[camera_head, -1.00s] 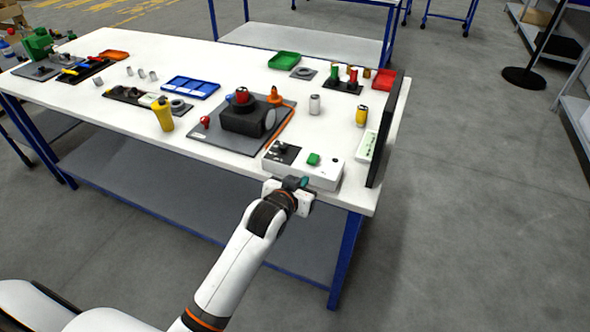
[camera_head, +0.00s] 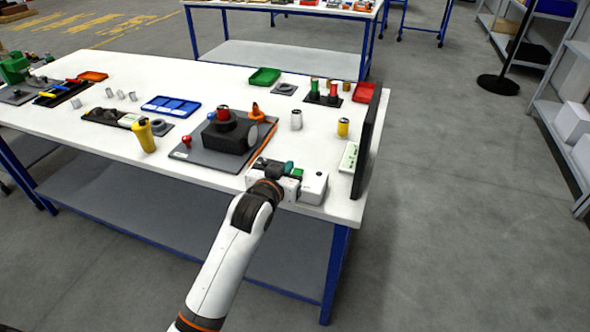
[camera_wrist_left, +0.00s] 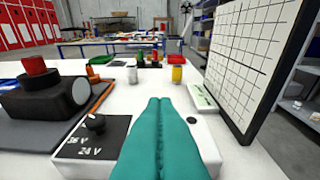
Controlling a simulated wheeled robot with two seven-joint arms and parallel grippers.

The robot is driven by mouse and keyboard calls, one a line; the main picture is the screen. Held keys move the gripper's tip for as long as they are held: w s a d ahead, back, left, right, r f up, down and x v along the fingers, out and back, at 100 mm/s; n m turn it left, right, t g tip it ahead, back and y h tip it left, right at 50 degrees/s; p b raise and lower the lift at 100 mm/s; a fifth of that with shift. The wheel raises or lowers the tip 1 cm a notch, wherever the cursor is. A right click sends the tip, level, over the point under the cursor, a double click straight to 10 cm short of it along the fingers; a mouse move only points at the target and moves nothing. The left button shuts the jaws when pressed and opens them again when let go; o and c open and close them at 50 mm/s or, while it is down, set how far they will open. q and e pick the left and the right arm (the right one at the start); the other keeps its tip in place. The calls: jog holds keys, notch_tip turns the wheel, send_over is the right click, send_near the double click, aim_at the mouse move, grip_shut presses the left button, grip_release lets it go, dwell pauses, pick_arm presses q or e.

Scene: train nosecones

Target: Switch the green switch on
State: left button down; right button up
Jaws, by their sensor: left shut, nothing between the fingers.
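The white control box (camera_head: 314,187) sits at the table's front right edge. A bit of the green switch (camera_head: 298,173) shows on it in the head view, beside my fingertips. My left gripper (camera_head: 289,168) is shut and empty, over the box. In the left wrist view its teal fingers (camera_wrist_left: 158,120) lie together across the middle of the box (camera_wrist_left: 203,138) and hide the switch. I cannot tell whether the fingers touch the switch or which way it is set. A black knob (camera_wrist_left: 95,122) on a dark voltage panel is left of the fingers. My right gripper is not in view.
A dark-framed upright board (camera_head: 370,145) stands right of the box, with a pale green-marked device (camera_head: 349,156) between them. A black block with a red top (camera_head: 226,135) is on a grey plate to the left. A can (camera_head: 296,120) and yellow can (camera_head: 343,127) stand behind.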

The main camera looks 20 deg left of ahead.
pick_arm(q)
send_over(295, 171)
jog(key=s, duration=0.3)
jog(key=shift+w+d+f, duration=0.25)
jog(key=shift+d+f, duration=0.1)
jog(key=shift+f, duration=0.3)
jog(key=f, duration=0.3)
jog(key=shift+w+f+p, duration=0.1)
jog(key=shift+w+p, duration=0.2)
jog(key=shift+p, duration=0.1)
jog(key=shift+f, duration=0.55)
